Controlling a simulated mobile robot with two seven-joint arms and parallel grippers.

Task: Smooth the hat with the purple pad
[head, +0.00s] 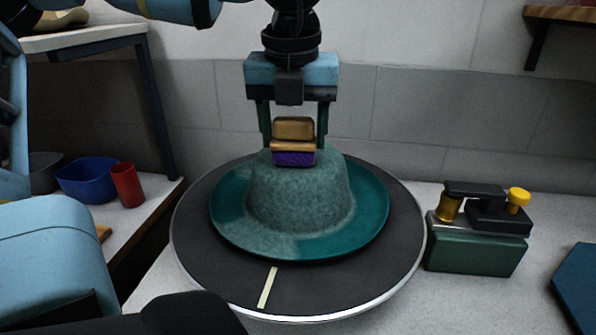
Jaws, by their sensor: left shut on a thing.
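A teal felt hat (298,205) sits crown up on a round black turntable (215,275) with a pale stripe near its front. Parts of the brim look smooth dark teal, while the crown and the front brim look lighter and speckled. My left gripper (293,130) is above the far side of the crown, fingers pointing down. It is shut on the wooden block of the purple pad (294,158). The pad's purple underside is at the top of the crown; I cannot tell whether it touches. My right gripper is not in view.
A green device (478,250) with a black top and brass knobs stands right of the turntable. A blue bowl (88,180) and a red cup (127,185) stand on a side surface at left. A dark blue panel (577,285) lies at the right edge.

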